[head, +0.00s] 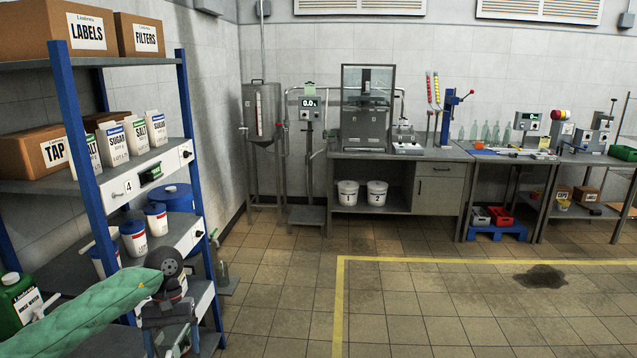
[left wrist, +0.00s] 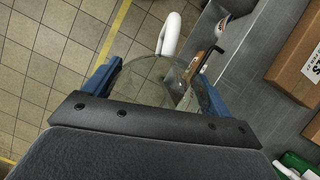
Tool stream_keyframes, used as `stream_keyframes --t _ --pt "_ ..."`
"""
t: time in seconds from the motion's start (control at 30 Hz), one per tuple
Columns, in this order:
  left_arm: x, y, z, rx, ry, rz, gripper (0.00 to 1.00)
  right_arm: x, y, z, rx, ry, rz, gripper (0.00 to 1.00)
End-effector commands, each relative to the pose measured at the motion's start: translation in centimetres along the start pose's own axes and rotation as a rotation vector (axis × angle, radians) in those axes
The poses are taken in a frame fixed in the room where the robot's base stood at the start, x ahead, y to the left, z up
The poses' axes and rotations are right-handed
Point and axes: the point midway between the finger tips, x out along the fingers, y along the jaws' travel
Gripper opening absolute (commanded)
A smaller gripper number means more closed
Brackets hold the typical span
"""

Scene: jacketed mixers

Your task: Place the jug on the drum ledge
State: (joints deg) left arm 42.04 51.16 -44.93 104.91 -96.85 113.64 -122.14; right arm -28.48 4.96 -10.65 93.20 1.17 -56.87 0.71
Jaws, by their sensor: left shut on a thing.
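My left gripper (head: 172,325) is in front of the lower part of the shelving rack, at the bottom left of the head view. In the left wrist view its two blue fingers (left wrist: 155,85) are shut on a clear, see-through jug (left wrist: 143,82), one finger on each side. The dark gripper body hides the near part of the jug. In the head view the jug is hard to make out below the gripper. A drum ledge cannot be picked out for certain. My right gripper is not in view.
The blue-posted rack (head: 72,130) stands close beside my left arm, with cartons, a blue-lidded tub (head: 177,199) and a green canister (head: 18,303). A steel bench (head: 400,153) lines the back wall. A dark puddle (head: 540,276) lies on the otherwise open floor at right.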

Motion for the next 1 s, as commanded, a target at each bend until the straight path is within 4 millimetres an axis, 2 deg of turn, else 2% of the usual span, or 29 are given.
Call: stream_keyframes --t 0.3,0.43,0.63,1.0 --pt "6.4 8.3 3.2 0.147 0.0 -0.058 0.47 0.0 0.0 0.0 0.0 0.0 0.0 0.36" --pt "8.0 11.0 4.1 0.188 0.0 -0.075 0.47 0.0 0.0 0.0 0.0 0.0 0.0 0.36" --pt "8.0 12.3 4.4 0.201 0.003 -0.083 0.47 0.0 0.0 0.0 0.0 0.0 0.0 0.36" --pt "7.3 12.3 4.5 0.199 0.003 -0.083 0.47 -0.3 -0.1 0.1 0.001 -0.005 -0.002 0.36"
